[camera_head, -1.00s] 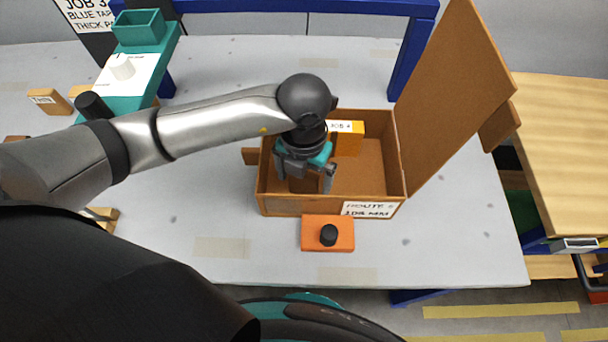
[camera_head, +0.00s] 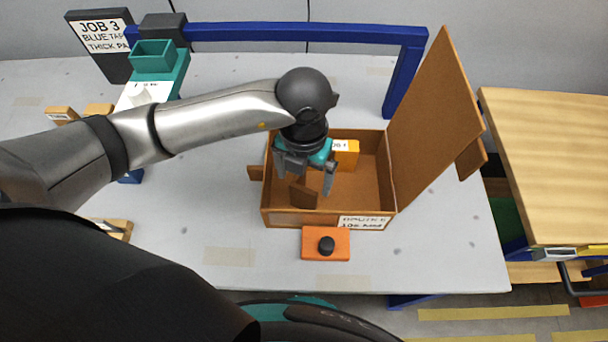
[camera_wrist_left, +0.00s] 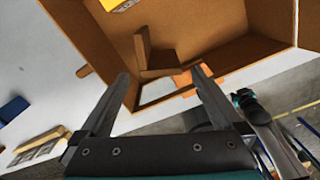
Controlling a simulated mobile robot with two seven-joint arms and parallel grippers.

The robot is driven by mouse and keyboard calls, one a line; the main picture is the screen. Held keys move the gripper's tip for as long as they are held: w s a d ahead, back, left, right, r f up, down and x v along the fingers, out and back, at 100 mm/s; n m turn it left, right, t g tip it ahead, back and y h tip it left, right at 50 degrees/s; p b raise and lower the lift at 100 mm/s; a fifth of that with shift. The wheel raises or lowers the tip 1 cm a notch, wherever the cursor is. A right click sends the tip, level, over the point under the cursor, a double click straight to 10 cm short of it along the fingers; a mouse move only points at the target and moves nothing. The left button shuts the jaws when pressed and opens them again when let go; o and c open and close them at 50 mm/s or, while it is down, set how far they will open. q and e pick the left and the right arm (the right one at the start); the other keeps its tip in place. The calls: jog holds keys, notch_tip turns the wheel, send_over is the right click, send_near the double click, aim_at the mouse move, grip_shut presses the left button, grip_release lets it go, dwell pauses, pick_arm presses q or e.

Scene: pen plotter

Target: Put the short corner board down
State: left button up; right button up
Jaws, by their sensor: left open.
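The short corner board (camera_head: 303,196) is a small brown angled piece inside the open cardboard box (camera_head: 376,190), near its front left part. In the left wrist view the board (camera_wrist_left: 153,52) shows as an L shape, apart from the fingers. My left gripper (camera_head: 304,183) is over the box, pointing down, with its fingers spread and nothing between them. In the left wrist view the open fingers (camera_wrist_left: 160,74) frame the board from the near side. Whether the board lies flat on the box floor is hard to tell. My right gripper is not in view.
A yellow-orange carton (camera_head: 345,157) stands at the back of the box. The box's tall flap (camera_head: 435,120) rises at the right. An orange block with a black knob (camera_head: 340,251) sits in front. A blue frame (camera_head: 290,32) spans behind. The table's front right is clear.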

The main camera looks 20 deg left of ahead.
pick_arm(q)
notch_tip(320, 180, up, 5)
jog(key=p, duration=0.3)
dwell(1.4)
